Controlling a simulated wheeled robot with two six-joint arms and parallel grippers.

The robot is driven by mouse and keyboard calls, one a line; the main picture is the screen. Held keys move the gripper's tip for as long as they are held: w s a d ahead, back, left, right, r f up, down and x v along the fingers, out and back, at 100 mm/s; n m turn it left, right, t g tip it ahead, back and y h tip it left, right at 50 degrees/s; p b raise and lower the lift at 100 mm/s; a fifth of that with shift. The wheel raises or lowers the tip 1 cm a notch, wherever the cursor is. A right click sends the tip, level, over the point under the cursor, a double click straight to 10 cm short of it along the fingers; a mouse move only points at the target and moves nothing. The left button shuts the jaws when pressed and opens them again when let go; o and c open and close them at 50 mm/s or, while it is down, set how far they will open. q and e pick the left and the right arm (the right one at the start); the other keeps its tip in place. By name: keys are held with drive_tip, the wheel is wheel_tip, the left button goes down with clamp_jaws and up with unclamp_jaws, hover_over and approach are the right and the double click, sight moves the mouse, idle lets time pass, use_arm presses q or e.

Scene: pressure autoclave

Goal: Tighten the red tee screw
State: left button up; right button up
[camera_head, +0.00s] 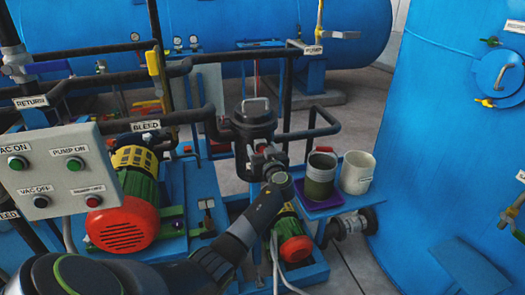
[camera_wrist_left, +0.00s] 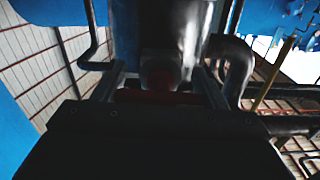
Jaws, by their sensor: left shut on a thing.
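The red tee screw (camera_wrist_left: 160,97) shows as a dark red bar between the fingers in the left wrist view, below the round fitting it sits on. My left gripper (camera_wrist_left: 160,92) is shut on it, with one finger at each side. In the head view my left gripper (camera_head: 266,158) reaches up from the bottom to the front of the black filter housing (camera_head: 254,122). The wrist and fingers hide most of the screw there. My right gripper is not in view.
A control box (camera_head: 57,170) with buttons stands at the left, near my arm. Red-ended pump motors (camera_head: 122,224) sit low. A green can (camera_head: 320,178) and a cream bucket (camera_head: 357,172) stand on a blue shelf right of the gripper. Black pipes surround the housing.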

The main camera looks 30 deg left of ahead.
use_arm(q)
drive_tip(key=m+b, duration=0.2)
drive_tip(key=m, duration=0.1)
drive_tip(key=shift+f+m, duration=0.15)
drive_tip(key=shift+m, duration=0.15)
drive_tip(key=m+b, duration=0.1)
drive_tip(key=m, duration=0.2)
drive_tip(key=shift+m, duration=0.3)
drive_tip(key=m, duration=0.3)
drive_tip(key=shift+m, duration=0.3)
drive_tip(key=m, duration=0.4)
drive_tip(key=shift+m+p, duration=0.3)
drive_tip(key=shift+p, duration=0.05)
drive_tip(key=m+p, duration=0.1)
drive_tip(key=m, duration=0.3)
drive_tip(key=shift+d+m+p, duration=0.1)
drive_tip(key=shift+m+p, duration=0.2)
drive_tip(key=m+p, duration=0.2)
drive_tip(key=m, duration=0.3)
drive_tip(key=shift+p, duration=0.3)
drive_tip(key=m+p, duration=0.3)
drive_tip(key=m, duration=0.2)
drive_tip(key=shift+m, duration=0.4)
drive_tip(key=shift+f+m+p, duration=0.1)
drive_tip(key=shift+m+p, duration=1)
drive_tip(key=shift+m, duration=1.2)
